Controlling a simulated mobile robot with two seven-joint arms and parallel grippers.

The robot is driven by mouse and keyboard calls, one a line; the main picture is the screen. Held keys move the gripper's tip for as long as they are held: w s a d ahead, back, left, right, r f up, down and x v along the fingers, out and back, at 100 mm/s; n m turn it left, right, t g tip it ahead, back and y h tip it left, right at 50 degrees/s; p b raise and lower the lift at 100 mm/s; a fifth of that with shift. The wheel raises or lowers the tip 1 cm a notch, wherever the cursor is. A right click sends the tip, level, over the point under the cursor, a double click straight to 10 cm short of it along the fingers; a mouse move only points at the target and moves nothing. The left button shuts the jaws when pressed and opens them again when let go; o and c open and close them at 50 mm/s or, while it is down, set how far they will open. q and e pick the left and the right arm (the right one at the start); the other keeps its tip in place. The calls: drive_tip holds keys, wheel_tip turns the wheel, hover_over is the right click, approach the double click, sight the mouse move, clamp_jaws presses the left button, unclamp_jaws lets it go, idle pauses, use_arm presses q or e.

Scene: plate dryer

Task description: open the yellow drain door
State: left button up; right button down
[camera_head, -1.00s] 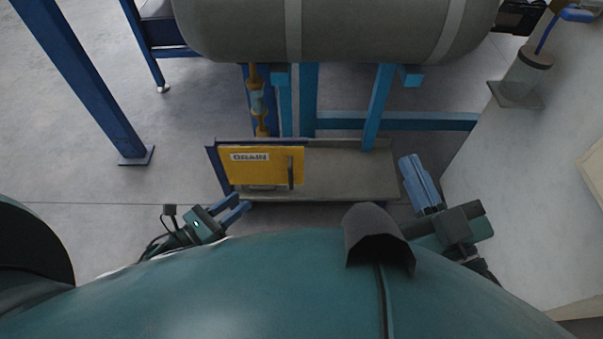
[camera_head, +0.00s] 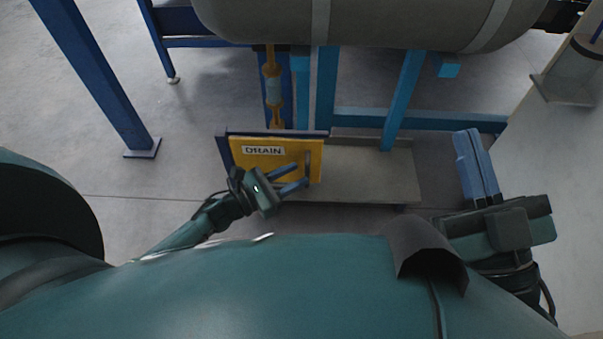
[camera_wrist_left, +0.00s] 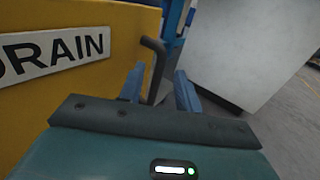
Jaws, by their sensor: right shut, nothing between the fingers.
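The yellow drain door (camera_head: 240,158) with its white DRAIN label sits against a dark blue frame, low under the tank, and looks shut. It fills the left of the left wrist view (camera_wrist_left: 85,75). Its dark bar handle (camera_head: 308,160) stands near the door's right edge and shows upright in the left wrist view (camera_wrist_left: 154,68). My left gripper (camera_head: 302,174) is open at the handle. In the left wrist view its blue fingers (camera_wrist_left: 160,88) lie on either side of the handle; contact cannot be told. My right gripper (camera_head: 473,134) is shut and empty, far right of the door.
A grey tank (camera_head: 400,25) hangs above on blue supports (camera_head: 402,100). A yellow pipe (camera_head: 273,85) rises behind the door. A grey box top (camera_head: 370,175) extends right of the door. A blue post (camera_head: 95,80) stands left; the floor between is clear.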

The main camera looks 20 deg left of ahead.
use_arm(q)
drive_tip(key=shift+x, duration=1.35)
drive_tip(key=shift+c, duration=0.3)
clamp_jaws()
